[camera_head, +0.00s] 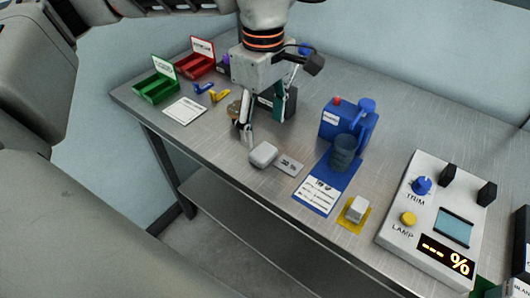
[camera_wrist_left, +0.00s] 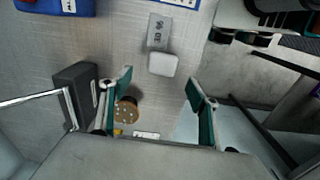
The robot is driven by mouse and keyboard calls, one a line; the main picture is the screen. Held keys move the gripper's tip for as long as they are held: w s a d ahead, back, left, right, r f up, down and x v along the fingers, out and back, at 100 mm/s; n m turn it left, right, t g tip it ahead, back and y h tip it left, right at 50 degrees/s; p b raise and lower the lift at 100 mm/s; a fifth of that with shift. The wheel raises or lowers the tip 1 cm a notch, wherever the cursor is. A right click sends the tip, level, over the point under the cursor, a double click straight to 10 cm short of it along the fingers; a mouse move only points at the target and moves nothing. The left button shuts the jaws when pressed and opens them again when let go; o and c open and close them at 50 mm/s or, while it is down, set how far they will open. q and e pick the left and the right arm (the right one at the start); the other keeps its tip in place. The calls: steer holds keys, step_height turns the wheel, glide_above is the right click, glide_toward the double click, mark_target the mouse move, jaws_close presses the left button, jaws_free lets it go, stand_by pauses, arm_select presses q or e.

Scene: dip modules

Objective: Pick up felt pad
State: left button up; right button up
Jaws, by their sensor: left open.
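A pale rounded pad (camera_head: 263,154), which looks like the felt pad, lies near the table's front edge. It touches or overlaps the end of a small grey label card (camera_head: 289,165); the print is too small to read. My left gripper (camera_head: 262,122) points down behind the pad, open and empty. In the left wrist view the pad (camera_wrist_left: 163,64) shows just beyond the open fingertips (camera_wrist_left: 159,84), roughly in line with the gap between them. The fingers do not touch it. My right gripper is not in view.
A brown disc with holes (camera_wrist_left: 126,110) and a black box (camera_wrist_left: 75,90) stand close to my left gripper. A blue dispenser (camera_head: 348,122), dark cup (camera_head: 344,153), white block (camera_head: 357,208) and white meter (camera_head: 435,220) stand to the right. Green (camera_head: 156,88) and red (camera_head: 196,63) bins stand left.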

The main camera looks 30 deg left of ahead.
mark_target(263, 151)
arm_select(q)
steer(key=f, duration=0.6)
steer(key=shift+s+d+f+b, duration=0.1)
steer(key=shift+s+f+b, duration=0.1)
steer(key=shift+f+b, duration=0.15)
steer(key=shift+r, duration=0.1)
steer(key=c, duration=0.9)
